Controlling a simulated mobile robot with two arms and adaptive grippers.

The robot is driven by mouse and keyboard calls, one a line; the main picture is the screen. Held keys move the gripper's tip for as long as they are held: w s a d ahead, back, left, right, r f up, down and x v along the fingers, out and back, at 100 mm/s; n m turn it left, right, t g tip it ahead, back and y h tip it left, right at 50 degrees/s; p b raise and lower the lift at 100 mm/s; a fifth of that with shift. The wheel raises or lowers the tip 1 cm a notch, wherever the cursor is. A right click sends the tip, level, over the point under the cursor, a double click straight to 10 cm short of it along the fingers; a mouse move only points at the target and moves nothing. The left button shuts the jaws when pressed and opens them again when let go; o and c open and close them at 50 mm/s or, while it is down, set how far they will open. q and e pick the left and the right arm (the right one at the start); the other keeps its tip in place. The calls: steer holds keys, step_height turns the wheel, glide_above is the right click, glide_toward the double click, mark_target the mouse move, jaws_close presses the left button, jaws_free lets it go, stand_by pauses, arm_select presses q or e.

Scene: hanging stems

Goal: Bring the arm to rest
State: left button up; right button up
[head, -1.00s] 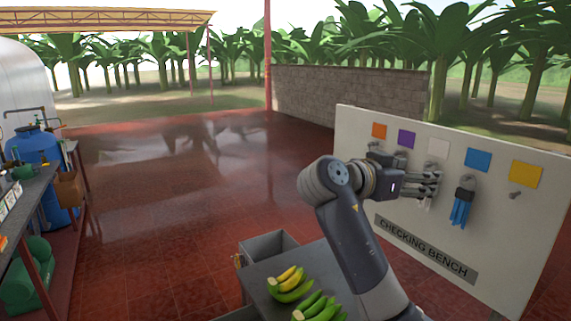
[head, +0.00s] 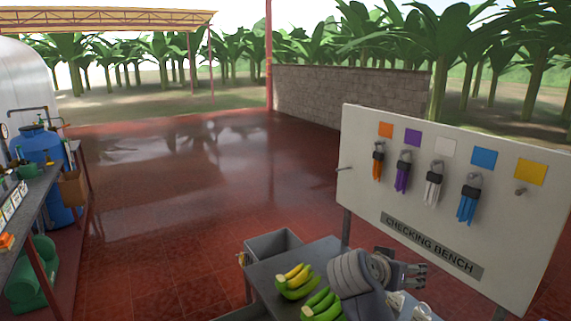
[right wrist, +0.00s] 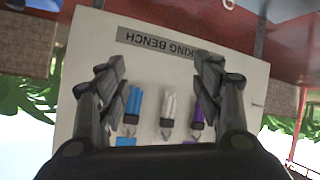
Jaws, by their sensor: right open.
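Bundles hang from pegs on the board: orange (head: 378,160), purple (head: 402,175), white (head: 433,188) and blue (head: 467,203). Each hangs under a square of its own colour. The peg (head: 520,191) under the yellow square (head: 531,172) is bare. My left gripper is not in view.
A grey table (head: 262,279) below my right arm bears yellow bananas (head: 295,281) and green bananas (head: 322,306). A grey bin (head: 273,246) stands behind it. A shelf (head: 38,190) and blue tank (head: 42,150) are at the left. The red floor between is clear.

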steer(key=s+a+f+n+g+y, duration=0.15)
steer(key=s+f+n+y, duration=0.35)
steer(key=s+f, duration=1.3)
steer(key=s+a+f+n+g+y, duration=0.2)
steer(key=s+f, duration=0.1)
steer(key=s, duration=0.6)
steer(key=s+a+f+n+g+y, duration=0.15)
steer(key=s+f, duration=0.25)
steer(key=s, duration=0.5)
step_height(320, 180, down, 32)
steer(key=b, duration=0.7)
arm_select(q)
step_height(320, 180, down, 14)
steer(key=b, duration=0.7)
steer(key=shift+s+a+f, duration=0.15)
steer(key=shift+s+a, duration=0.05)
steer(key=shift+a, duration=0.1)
arm_select(e)
steer(key=s+d+f+g, duration=0.1)
steer(key=s+f, duration=0.7)
steer(key=f, duration=0.4)
steer(key=s+d+f+g, duration=0.1)
steer(key=s+d+f, duration=0.1)
steer(key=s+f, duration=0.7)
step_height(320, 180, down, 3)
steer(key=shift+s+f, duration=0.15)
steer(key=shift+s, duration=0.15)
